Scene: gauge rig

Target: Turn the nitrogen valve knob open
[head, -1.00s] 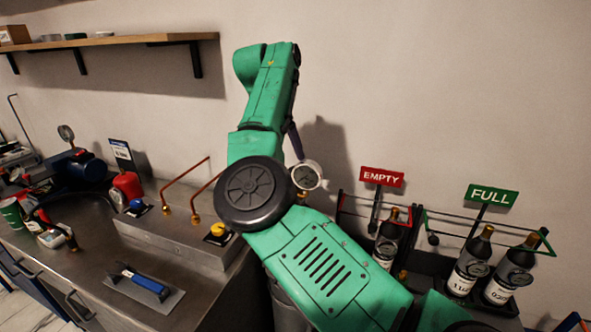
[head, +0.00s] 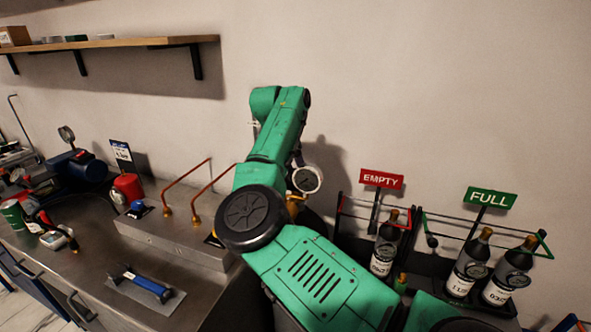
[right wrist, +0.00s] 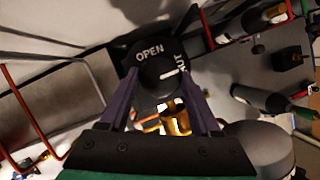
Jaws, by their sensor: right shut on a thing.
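In the right wrist view the black valve knob (right wrist: 158,84) has a white pointer line on its face. A dark plate around it reads OPEN at the upper left, and a partly hidden word ending in UT is at the right. The pointer line points right, toward that partly hidden word. My right gripper (right wrist: 162,76) has its two purple fingers on either side of the knob, shut on it. Brass fittings (right wrist: 176,122) show below the knob. In the head view my green right arm hides the knob and gripper; a round gauge (head: 306,179) shows beside it. My left gripper is not in view.
A red EMPTY sign (head: 382,179) and a green FULL sign (head: 491,197) mark racks with dark bottles at the right. Copper pipes (head: 186,183) rise from a metal block on the bench (head: 85,255).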

